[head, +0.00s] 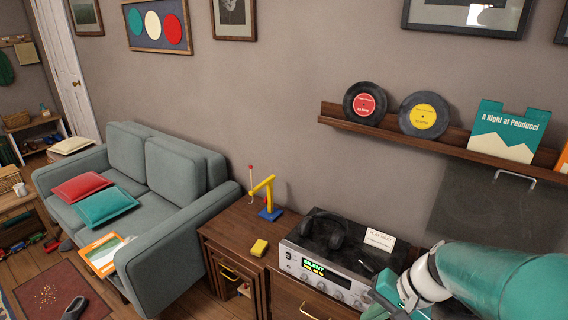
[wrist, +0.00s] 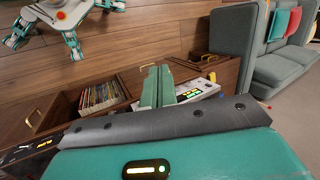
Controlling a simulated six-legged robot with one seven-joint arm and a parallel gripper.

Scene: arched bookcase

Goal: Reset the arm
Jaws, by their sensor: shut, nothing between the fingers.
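My arm reaches in from the lower right of the head view, over the right end of the cabinet by the stereo receiver (head: 335,278). My fingers cannot be made out clearly there. In the wrist view my gripper (wrist: 158,70) shows its two teal fingers close side by side, shut and empty. They point over the cabinet, with the receiver (wrist: 198,91) behind and to the right of them and an open drawer of records (wrist: 100,96) to the left.
Headphones (head: 332,230) and a small white card (head: 380,240) are on the receiver. A wall shelf (head: 400,132) with records hangs above. A grey-green sofa (head: 150,225) is at the left.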

